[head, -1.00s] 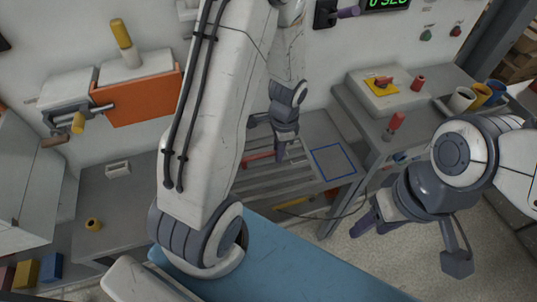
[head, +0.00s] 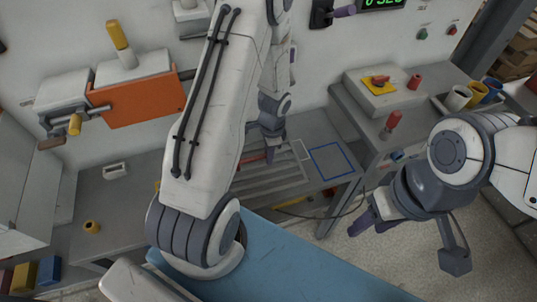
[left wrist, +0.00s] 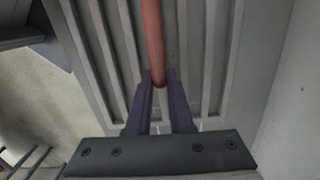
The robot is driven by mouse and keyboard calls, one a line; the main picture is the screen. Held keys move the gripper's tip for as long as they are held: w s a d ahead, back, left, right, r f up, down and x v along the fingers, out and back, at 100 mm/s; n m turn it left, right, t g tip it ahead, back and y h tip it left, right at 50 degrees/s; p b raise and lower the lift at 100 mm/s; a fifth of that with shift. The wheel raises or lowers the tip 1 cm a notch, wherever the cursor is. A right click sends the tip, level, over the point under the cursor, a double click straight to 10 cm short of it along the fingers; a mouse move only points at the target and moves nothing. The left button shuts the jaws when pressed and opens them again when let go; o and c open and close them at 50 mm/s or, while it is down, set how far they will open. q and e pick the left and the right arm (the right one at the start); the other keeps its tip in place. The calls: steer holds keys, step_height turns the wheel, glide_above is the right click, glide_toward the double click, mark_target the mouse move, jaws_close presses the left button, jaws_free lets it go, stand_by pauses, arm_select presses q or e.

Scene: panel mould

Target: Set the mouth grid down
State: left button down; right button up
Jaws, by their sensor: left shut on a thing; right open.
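The mouth grid (head: 272,181) is a grey slatted panel with a red bar handle, at the bench against the wall in the head view. In the left wrist view the grid (left wrist: 226,60) fills the middle, with the red handle (left wrist: 152,35) running up from my fingers. My left gripper (head: 270,150) is over the grid, and its purple fingers (left wrist: 159,82) are shut on the red handle. I cannot tell whether the grid touches the surface under it. My right gripper (head: 372,218) is open and empty, away from the bench at the right.
A blue square outline (head: 331,161) on the bench to the right of the grid is empty. A side table holds a box with a red knob (head: 380,83), a red-handled piece (head: 391,122) and several cups (head: 458,98). An orange panel (head: 140,97) juts out at the left.

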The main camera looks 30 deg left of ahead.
arm_select(q)
steer(key=c, duration=0.8)
jaws_free()
step_height(320, 180, up, 12)
steer(key=p, duration=0.1)
steer(key=s+d+r, duration=0.1)
steer(key=d+r, duration=0.3)
steer(key=d, duration=0.3)
steer(key=s+d+r+n, duration=0.1)
steer(key=s+d+r, duration=0.3)
steer(key=s, duration=0.5)
steer(key=s+d+r+h, duration=0.1)
steer(key=s+d+r, duration=0.4)
steer(key=s+d, duration=0.4)
steer(key=shift+d+n+h, duration=0.2)
steer(key=shift+n+h, duration=0.1)
steer(key=shift+n, duration=0.1)
